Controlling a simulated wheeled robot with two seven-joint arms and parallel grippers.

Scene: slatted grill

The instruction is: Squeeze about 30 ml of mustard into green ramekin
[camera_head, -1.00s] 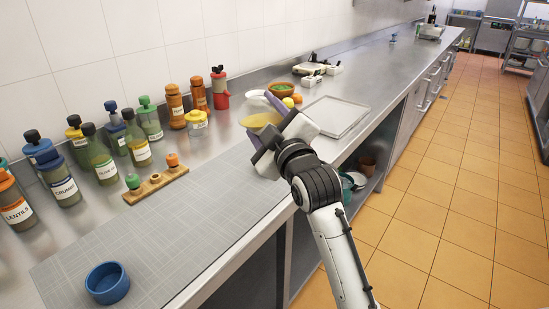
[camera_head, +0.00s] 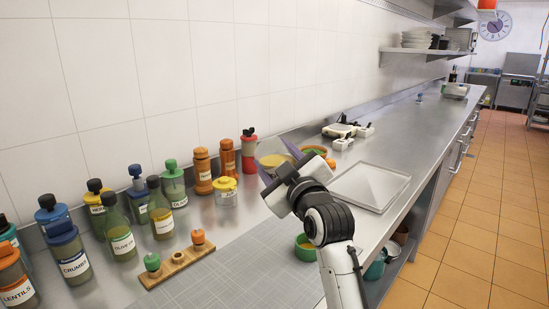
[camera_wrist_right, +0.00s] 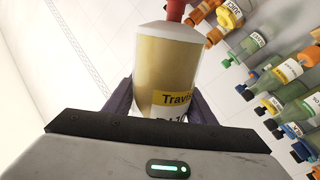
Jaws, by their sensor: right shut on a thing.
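My right gripper (camera_head: 283,170) is shut on the mustard bottle (camera_head: 271,160), above the counter's front part. The green ramekin (camera_head: 305,254) stands near the counter's front edge, below my right gripper and partly beside my forearm. Its inside looks yellowish; how much it holds cannot be told. My left gripper is not in view.
Labelled bottles and jars (camera_head: 122,235) line the wall at left. A wooden board (camera_head: 176,266) with small capped items lies before them. A metal tray (camera_head: 371,186) lies to the right. The grey mat (camera_head: 235,282) in front is clear.

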